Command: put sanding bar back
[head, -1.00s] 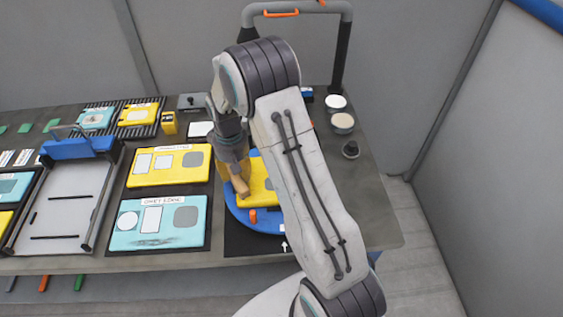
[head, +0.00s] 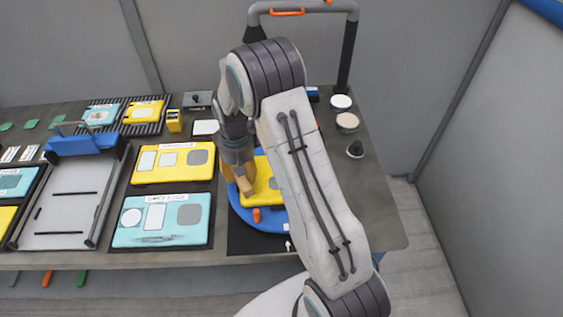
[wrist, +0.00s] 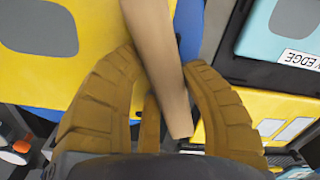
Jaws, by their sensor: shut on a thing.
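The bar's end (head: 245,188) shows at the fingertips, in front of a yellow panel (head: 259,192) on the turntable. I cannot tell whether the bar touches the panel. My arm hides the turntable's right side.
Left of the turntable lie a yellow panel (head: 173,166) and a teal panel (head: 160,222) in dark trays. Further left is a grey bed with a blue bar (head: 83,144). Round tubs (head: 347,121) and a dark knob (head: 355,149) stand right. The table's right end has clear room.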

